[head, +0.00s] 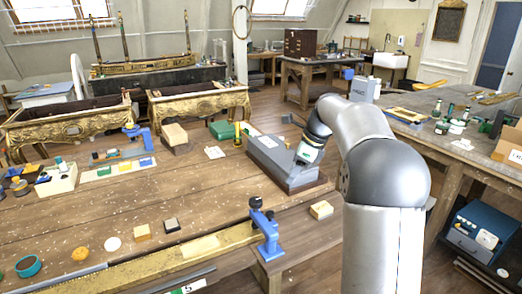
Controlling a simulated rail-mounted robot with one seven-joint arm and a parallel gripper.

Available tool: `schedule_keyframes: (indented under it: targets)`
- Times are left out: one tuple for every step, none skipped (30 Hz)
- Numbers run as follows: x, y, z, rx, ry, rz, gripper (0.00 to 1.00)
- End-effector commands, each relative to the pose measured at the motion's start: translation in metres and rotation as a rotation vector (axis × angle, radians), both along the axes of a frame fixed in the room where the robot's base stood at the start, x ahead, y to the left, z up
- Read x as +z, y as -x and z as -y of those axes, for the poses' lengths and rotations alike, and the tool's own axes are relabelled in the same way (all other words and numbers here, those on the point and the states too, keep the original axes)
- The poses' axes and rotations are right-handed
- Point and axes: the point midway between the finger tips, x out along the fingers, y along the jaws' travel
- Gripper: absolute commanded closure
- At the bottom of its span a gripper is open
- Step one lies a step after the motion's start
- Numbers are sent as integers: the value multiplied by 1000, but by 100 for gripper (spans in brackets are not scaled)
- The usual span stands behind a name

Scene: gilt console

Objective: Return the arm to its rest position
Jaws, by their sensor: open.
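My arm (362,135) rises from the lower right of the head view, bends at its elbow and reaches down to the left over the workbench. My gripper (303,160) is at the arm's far end, low over a grey box-shaped block (284,161) with a dark base. It is open, but its fingers are small and hard to make out. I see nothing held in it. I cannot tell whether it touches the block.
Gilt console frames (200,103) stand behind. Another table (440,137) with bottles is on the right.

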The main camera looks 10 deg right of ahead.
Motion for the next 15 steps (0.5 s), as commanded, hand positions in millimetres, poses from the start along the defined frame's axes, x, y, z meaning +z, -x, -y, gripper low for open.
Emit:
schedule_keyframes:
  targets:
    - [0,2,-1,10,4,3,52]
    - [1,4,-3,25,10,5,52]
    - [1,10,-8,60,23,13,52]
    - [1,16,-12,98,38,20,52]
    - [1,25,-19,148,57,31,52]
    - [0,39,-28,235,89,48,52]
    - [-1,52,-35,312,115,62,52]
    - [-3,68,-44,401,146,78,52]
    - [-7,91,-55,532,189,100,52]
    - [-11,109,-63,638,221,117,52]
    - [-16,129,-70,748,254,134,52]
    - [-23,155,-78,895,293,154,52]
    - [-30,175,-84,1007,320,170,52]
    - [-36,194,-89,1117,345,183,52]
    - [-46,220,-94,1260,375,200,52]
